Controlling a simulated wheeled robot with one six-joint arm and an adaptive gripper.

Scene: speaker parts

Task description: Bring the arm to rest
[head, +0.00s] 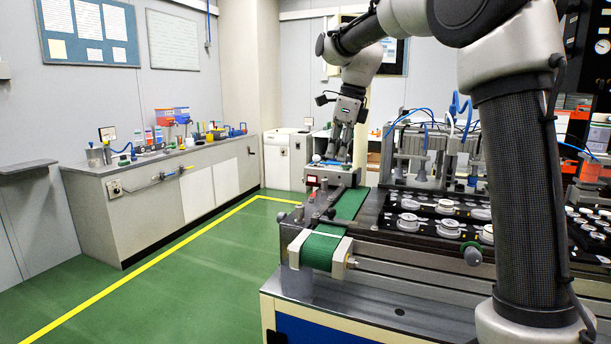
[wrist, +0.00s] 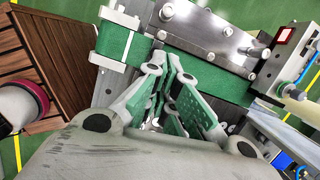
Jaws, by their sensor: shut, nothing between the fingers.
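My gripper (head: 338,150) hangs from my arm above the far end of the conveyor, with its fingers pointing down. In the wrist view, my gripper (wrist: 176,88) has its fingers drawn together, with nothing seen held between them. The green conveyor belt (head: 349,204) runs below and in front of it. The belt also shows in the wrist view (wrist: 119,43), beside a bolted metal plate (wrist: 214,38). The exact gap between the fingers and the plate cannot be told.
A fixture rack (head: 424,140) with blue hoses and a black parts tray (head: 437,226) with round white parts stand right of the belt. A cluttered grey bench (head: 160,180) stands at the left wall. Green floor (head: 170,305) is open at left. A wooden slatted box (wrist: 72,55) shows in the wrist view.

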